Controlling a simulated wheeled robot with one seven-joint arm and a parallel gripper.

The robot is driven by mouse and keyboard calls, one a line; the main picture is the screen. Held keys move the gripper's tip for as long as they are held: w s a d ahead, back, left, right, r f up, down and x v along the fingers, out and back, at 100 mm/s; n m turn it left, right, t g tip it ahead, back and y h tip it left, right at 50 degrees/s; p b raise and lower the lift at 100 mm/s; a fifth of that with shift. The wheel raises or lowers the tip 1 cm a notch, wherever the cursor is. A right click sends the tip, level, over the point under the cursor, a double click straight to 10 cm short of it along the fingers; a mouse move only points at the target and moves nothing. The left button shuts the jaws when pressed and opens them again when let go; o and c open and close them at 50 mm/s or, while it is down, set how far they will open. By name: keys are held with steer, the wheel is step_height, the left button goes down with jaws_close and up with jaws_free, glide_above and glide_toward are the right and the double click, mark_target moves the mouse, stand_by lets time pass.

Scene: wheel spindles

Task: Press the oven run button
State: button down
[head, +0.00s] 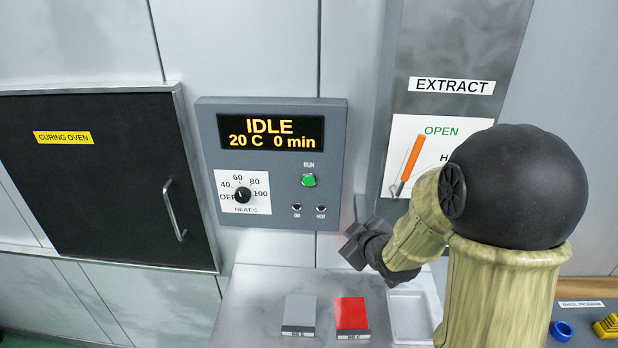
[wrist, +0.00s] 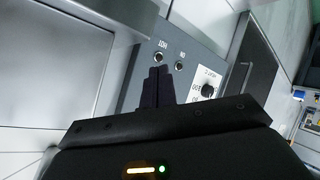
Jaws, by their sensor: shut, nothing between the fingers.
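The green run button (head: 308,180) sits under the RUN label on the grey oven control panel (head: 215,150). The panel display (head: 270,132) reads IDLE, 20 C, 0 min. My gripper (head: 352,245) is shut and empty, below and to the right of the button, apart from it in the head view. In the wrist view my gripper's shut fingers (wrist: 157,85) point at the panel (wrist: 200,62) near the lamps marked HOT and ON. The run button does not show in the wrist view; the fingers may hide it.
The heat dial (head: 242,195) is at the panel's lower left. The closed curing oven (head: 100,180) is at left. An orange lever (head: 412,158) on the extract plate is at right. Grey (head: 299,312) and red (head: 351,313) blocks and a white tray (head: 408,315) are on the counter below.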

mark_target(309, 180)
steer(key=w+a+r+n+t+y, duration=0.1)
steer(key=a+r+n+y, duration=0.3)
steer(key=a+n+y, duration=0.4)
steer(key=shift+w+a, duration=0.55)
steer(key=shift+a, duration=0.35)
steer(key=shift+w+r, duration=0.1)
steer(key=shift+w, duration=0.1)
steer(key=w+p, duration=0.2)
steer(key=w, duration=0.6)
steer(key=shift+w+d+p, duration=0.15)
steer(key=shift+w+p, duration=0.1)
steer(key=shift+p, duration=0.1)
stand_by(0.8)
steer(key=shift+w+b, duration=0.3)
steer(key=shift+w, duration=0.1)
